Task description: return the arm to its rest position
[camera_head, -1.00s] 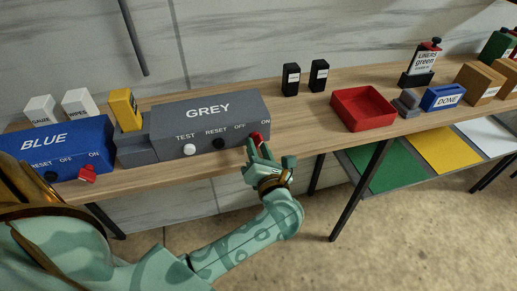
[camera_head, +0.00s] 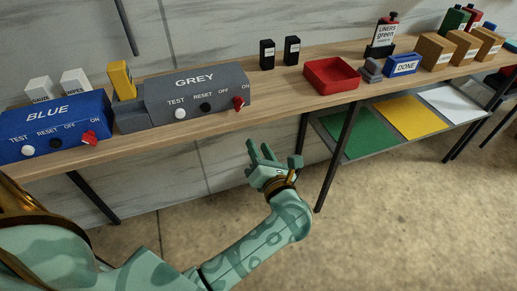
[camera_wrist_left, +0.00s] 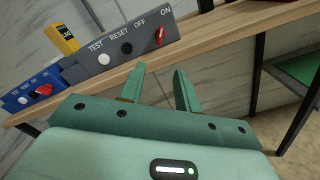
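My left gripper (camera_head: 272,155) is open and empty, in front of the table's front edge and below the grey box. In the left wrist view its two fingers (camera_wrist_left: 160,84) stand apart with nothing between them. The grey box (camera_head: 197,92) has TEST, RESET, OFF and ON labels. Its red switch (camera_head: 239,104) sits below the ON label, clear of my gripper; it also shows in the left wrist view (camera_wrist_left: 159,36). The blue box (camera_head: 50,130) stands at the left with its red switch (camera_head: 90,138) near ON. My right gripper is not in view.
The wooden table (camera_head: 285,92) carries a red tray (camera_head: 331,87), two black containers, a blue DONE box (camera_head: 402,65) and cardboard boxes at the right. A lower shelf with coloured sheets (camera_head: 411,117) is right of my gripper. The floor in front is free.

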